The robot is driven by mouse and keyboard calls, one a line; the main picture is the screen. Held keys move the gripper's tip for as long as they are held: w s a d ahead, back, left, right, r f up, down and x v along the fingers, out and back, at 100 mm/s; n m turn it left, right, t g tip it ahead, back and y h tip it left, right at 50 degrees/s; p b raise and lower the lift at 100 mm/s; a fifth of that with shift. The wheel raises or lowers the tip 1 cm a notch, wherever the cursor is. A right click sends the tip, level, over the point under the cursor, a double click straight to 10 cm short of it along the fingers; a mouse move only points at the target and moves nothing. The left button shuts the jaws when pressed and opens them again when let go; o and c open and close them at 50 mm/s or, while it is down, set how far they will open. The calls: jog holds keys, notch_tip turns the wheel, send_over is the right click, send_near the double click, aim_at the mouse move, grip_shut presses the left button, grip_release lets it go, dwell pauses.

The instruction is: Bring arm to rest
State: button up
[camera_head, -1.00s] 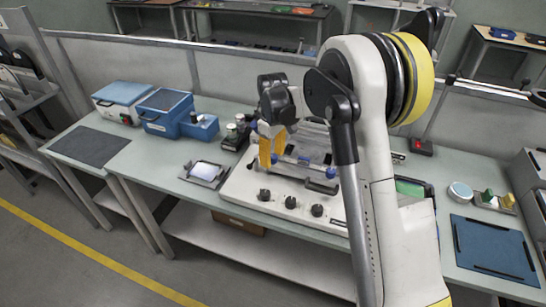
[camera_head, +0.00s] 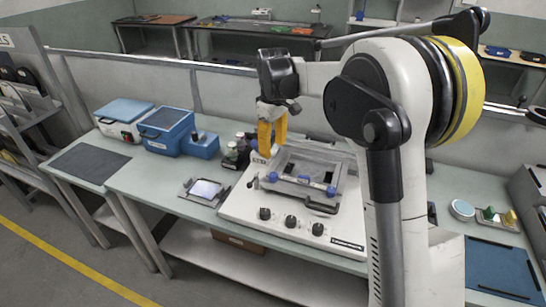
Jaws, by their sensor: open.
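My gripper (camera_head: 271,140) has yellow-orange fingers that point down, hanging above the back left part of a white bench device. The fingers show a gap between them, are open, and hold nothing that I can see. My arm runs from the gripper to the right and then down the right side of the view, hiding part of the bench behind it. The white device (camera_head: 283,229) has several black knobs on its front. A grey frame (camera_head: 318,162) with blue-ended rollers and a dark handle sits on its top.
A small grey tray with a bright screen-like plate (camera_head: 205,189) lies left of the device. Blue containers (camera_head: 167,130) and small bottles (camera_head: 236,151) stand at the back left. A dark mat (camera_head: 91,163) lies far left. A blue mat (camera_head: 500,268) lies at right.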

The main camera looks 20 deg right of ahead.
jog(key=shift+r, duration=0.15)
jog(key=s+r+m+t, duration=0.3)
jog(key=s+r, duration=0.4)
jog(key=s, duration=0.6)
jog(key=s+f+m+t, duration=0.2)
jog(key=s, duration=0.6)
jog(key=s+f+m+t, duration=0.2)
jog(key=s+m, duration=0.1)
jog(key=s, duration=0.6)
jog(key=shift+d+f, duration=0.1)
jog(key=shift+d, duration=0.05)
